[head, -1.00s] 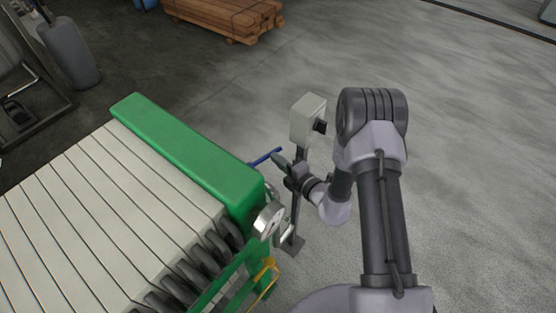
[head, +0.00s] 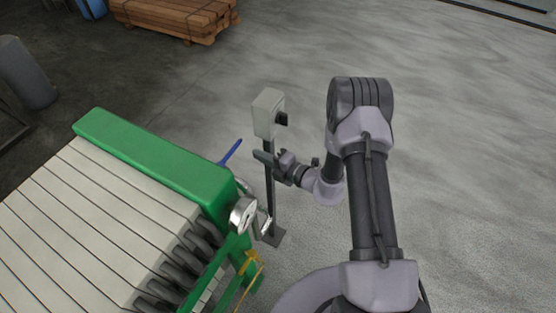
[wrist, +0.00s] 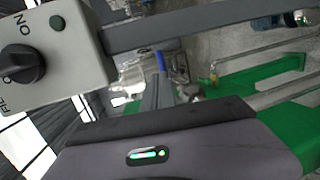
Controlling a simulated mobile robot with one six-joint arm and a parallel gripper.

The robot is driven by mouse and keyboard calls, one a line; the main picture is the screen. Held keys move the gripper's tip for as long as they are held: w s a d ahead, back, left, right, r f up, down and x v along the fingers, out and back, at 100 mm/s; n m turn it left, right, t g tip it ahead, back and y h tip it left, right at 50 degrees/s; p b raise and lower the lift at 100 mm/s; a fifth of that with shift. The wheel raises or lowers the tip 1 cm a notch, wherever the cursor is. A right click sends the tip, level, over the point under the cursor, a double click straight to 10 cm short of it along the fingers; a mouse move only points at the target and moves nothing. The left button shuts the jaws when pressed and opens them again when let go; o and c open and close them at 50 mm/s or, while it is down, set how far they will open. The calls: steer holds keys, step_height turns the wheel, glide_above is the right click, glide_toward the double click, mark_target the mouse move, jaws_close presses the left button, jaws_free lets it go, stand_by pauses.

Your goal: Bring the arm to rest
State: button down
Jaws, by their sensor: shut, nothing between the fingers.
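My gripper (head: 264,158) is shut and empty. In the head view it is at the end of my folded arm, just below the grey switch box (head: 267,113), and overlaps the box's dark post (head: 270,196). I cannot tell whether it touches the post. In the wrist view the switch box (wrist: 45,72) fills the upper left, with a black knob (wrist: 22,64), the word ON and a dark green button. The gripper's dark body with a green light crosses the bottom of that view.
A green-framed filter press (head: 160,160) with pale plates stands on the left. A round gauge (head: 242,215) and a blue handle (head: 230,152) are at its near end. Stacked timber (head: 175,18) lies at the back. The floor on the right is clear.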

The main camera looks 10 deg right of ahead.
steer(key=w+d+p+v, duration=0.1)
steer(key=v, duration=0.6)
steer(key=s+a+r+n+g+y+b, duration=0.1)
steer(key=s+a+r+n+g+y, duration=0.1)
steer(key=a+r+n+g, duration=0.3)
steer(key=s+a+r+n+g+y, duration=0.1)
steer(key=s+a+r+n, duration=0.1)
steer(key=r+n, duration=0.55)
steer(key=s+a+r+n+g+h+b, duration=0.1)
steer(key=s+a+r+n+g+h, duration=0.2)
steer(key=s+r+n, duration=0.55)
steer(key=s+d+r+n+t+h+b, duration=0.2)
steer(key=s+d+r+n+h, duration=0.3)
steer(key=s+n, duration=0.8)
steer(key=d+n+t+h, duration=0.1)
steer(key=d+n+h, duration=0.2)
steer(key=d+n, duration=0.2)
steer(key=shift+d+n+h+b, duration=0.15)
steer(key=shift+n+h+b, duration=0.2)
steer(key=shift+n, duration=0.75)
